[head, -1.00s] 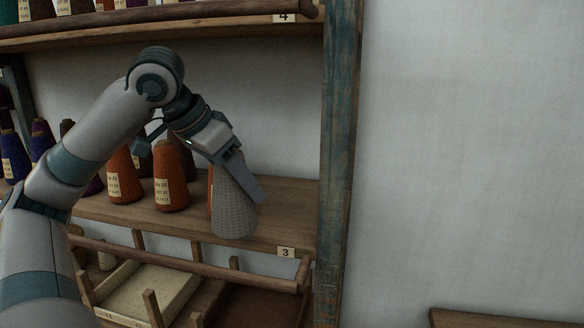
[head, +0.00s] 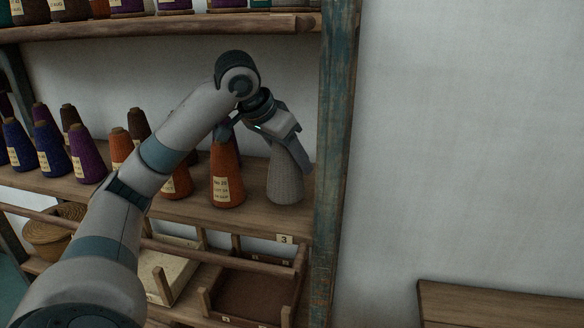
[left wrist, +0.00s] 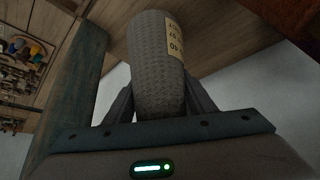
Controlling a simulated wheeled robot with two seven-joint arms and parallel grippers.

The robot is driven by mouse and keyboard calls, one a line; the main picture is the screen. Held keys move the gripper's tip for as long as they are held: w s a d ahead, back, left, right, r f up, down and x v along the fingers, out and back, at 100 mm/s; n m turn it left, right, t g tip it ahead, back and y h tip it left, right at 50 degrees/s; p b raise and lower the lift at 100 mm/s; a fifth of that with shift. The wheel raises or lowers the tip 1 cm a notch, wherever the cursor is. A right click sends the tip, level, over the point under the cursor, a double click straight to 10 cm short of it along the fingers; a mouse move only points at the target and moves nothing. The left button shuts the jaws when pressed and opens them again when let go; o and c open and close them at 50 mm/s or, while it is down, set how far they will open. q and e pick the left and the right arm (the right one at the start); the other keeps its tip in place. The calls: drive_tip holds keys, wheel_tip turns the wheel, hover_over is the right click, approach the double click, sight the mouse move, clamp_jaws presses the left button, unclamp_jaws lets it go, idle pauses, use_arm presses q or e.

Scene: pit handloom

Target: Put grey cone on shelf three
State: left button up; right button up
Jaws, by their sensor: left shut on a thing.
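The grey cone (head: 285,180) is upright at the right end of shelf three (head: 270,222), beside the post. Its base appears to be at the shelf board; whether it touches cannot be told. My left gripper (head: 287,147) is shut on the cone's upper part, reaching down from above. In the left wrist view the grey cone (left wrist: 158,65) sits between both fingers, with a pale label on its side. The number 3 tag (head: 285,239) is on the shelf's front edge. My right gripper is not in view.
An orange cone (head: 226,175) stands just left of the grey cone. More orange, purple and blue cones stand further left. A worn blue post (head: 336,150) closes the right side. The upper shelf (head: 180,27) is overhead; trays (head: 250,290) lie below.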

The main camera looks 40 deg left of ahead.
sight(292, 172)
use_arm(q)
drive_tip(key=shift+f, duration=0.1)
drive_tip(key=shift+f, duration=0.15)
drive_tip(key=shift+f+p, duration=0.55)
drive_tip(key=shift+f, duration=0.9)
drive_tip(key=shift+f, duration=0.1)
drive_tip(key=o, duration=1.2)
